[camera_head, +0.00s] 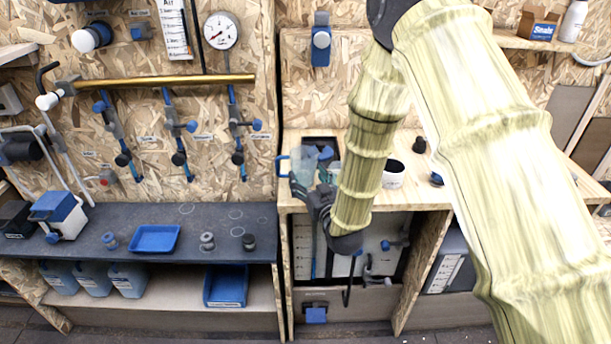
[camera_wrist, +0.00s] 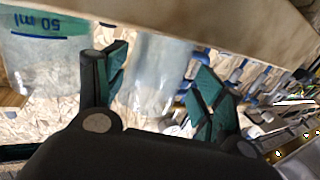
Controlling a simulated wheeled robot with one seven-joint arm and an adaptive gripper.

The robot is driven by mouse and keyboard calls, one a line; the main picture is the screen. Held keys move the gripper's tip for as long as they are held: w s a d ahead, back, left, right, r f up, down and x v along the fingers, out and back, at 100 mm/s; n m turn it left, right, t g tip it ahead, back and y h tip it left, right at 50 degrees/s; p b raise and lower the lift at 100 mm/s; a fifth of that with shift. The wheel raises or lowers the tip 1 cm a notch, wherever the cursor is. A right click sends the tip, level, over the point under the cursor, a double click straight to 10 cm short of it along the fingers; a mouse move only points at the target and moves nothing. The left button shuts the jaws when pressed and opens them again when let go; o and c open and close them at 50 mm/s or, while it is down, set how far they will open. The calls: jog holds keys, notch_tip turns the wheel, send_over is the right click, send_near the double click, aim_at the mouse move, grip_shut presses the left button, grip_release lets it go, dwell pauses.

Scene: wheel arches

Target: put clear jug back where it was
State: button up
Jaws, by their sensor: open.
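A clear jug (camera_head: 303,163) with a blue handle stands at the left end of the wooden counter in the head view. My gripper (camera_head: 313,184) is at the front of this end of the counter, close to the jug and partly covering it. In the wrist view, my gripper (camera_wrist: 160,95) is open, with a finger on each side of a clear, see-through body (camera_wrist: 158,70). A clear vessel marked "50 ml" (camera_wrist: 45,55) shows upside down at left, outside the fingers. I cannot tell which of the two is the jug, or whether the fingers touch anything.
The wooden counter (camera_head: 425,195) also holds a white cup with dark contents (camera_head: 392,174). The dark bench (camera_head: 120,242) at left carries a blue tray (camera_head: 155,239) and small weights, with bare room between. A brass pipe (camera_head: 160,82) runs along the wall.

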jog(key=b+v, duration=0.1)
jog(key=v, duration=0.8)
jog(key=shift+s+b, duration=0.25)
jog(key=shift+b, duration=0.1)
jog(key=s+d+f+m+g+h, duration=0.1)
jog(key=s+d+f+g, duration=0.2)
jog(key=s+f, duration=0.35)
jog(key=s+d+f+m+g+h, duration=0.1)
jog(key=s+d+f+g+h, duration=0.15)
jog(key=f, duration=0.75)
jog(key=s+d+f+g+h, duration=0.1)
jog(key=s+d+f+g, duration=0.3)
jog(key=f, duration=0.4)
jog(key=s+d+f+g, duration=0.2)
jog(key=s+f, duration=0.2)
jog(key=s, duration=0.5)
jog(key=s+d+f+m+g+h, duration=0.1)
jog(key=s+d+f+g, duration=0.2)
jog(key=s, duration=0.5)
jog(key=s+d+f+m+g, duration=0.1)
jog(key=s+d+f+g, duration=0.1)
jog(key=s+f, duration=0.4)
jog(key=s, duration=0.3)
jog(key=shift+s+d+h, duration=0.35)
jog(key=shift+d, duration=0.05)
